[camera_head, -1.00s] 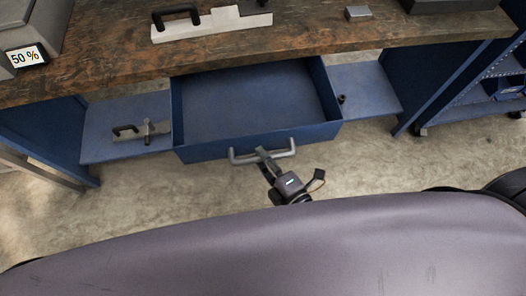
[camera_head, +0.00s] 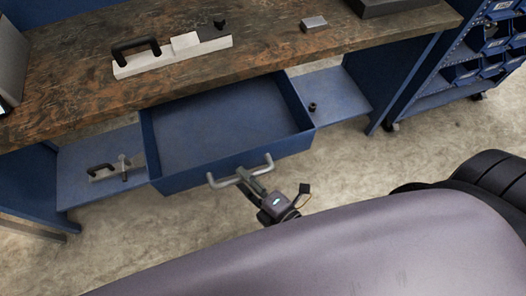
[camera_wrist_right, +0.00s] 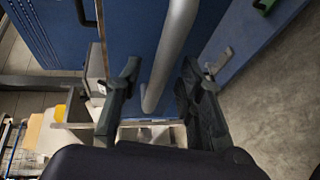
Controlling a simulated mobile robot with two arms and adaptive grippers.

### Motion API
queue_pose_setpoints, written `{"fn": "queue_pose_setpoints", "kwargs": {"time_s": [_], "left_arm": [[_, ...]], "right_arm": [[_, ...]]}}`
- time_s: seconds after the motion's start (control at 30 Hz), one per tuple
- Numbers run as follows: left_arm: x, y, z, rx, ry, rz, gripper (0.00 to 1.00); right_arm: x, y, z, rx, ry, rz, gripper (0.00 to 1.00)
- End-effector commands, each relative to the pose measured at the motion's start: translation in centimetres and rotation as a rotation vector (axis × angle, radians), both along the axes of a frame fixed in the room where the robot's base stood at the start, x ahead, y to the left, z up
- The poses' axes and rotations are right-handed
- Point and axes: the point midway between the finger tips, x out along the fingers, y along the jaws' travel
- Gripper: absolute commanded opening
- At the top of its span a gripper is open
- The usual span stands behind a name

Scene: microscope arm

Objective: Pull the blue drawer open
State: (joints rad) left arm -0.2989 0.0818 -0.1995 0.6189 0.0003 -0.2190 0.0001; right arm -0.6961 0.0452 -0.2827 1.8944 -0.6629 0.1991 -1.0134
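The blue drawer (camera_head: 235,166) stands pulled out under the workbench, with its empty inside showing from above. Its grey bar handle (camera_head: 222,183) sticks out from the front. My right gripper (camera_head: 250,178) is at the middle of this handle in the head view. In the right wrist view the handle (camera_wrist_right: 172,50) passes between the two fingers of my right gripper (camera_wrist_right: 160,78). The fingers are apart, with gaps beside the bar, so the gripper looks open around it. My left gripper is in neither view.
The wooden workbench top (camera_head: 70,95) carries a metal plate with a black handle (camera_head: 175,55) and a small grey block (camera_head: 314,24). A blue shelf (camera_head: 340,95) lies beside the drawer. A bin rack (camera_head: 465,75) stands at the right. The floor before the drawer is clear.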

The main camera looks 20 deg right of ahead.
Motion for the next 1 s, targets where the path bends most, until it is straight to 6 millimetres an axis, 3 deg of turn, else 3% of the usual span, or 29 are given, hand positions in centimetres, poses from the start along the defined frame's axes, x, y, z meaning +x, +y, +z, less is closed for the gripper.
{"fn": "queue_pose_setpoints", "kwargs": {"time_s": [0.3,0.5,1.0], "left_arm": [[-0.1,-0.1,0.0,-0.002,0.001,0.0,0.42],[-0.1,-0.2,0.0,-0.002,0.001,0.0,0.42],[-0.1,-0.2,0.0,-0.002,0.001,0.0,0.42]], "right_arm": [[-5.9,-2.5,1.1,0.0,0.005,-0.001,0.35],[-8.6,-3.6,1.7,0.0,0.002,0.0,0.35],[-9.6,-4.1,2.0,0.0,0.0,0.0,0.35]]}}
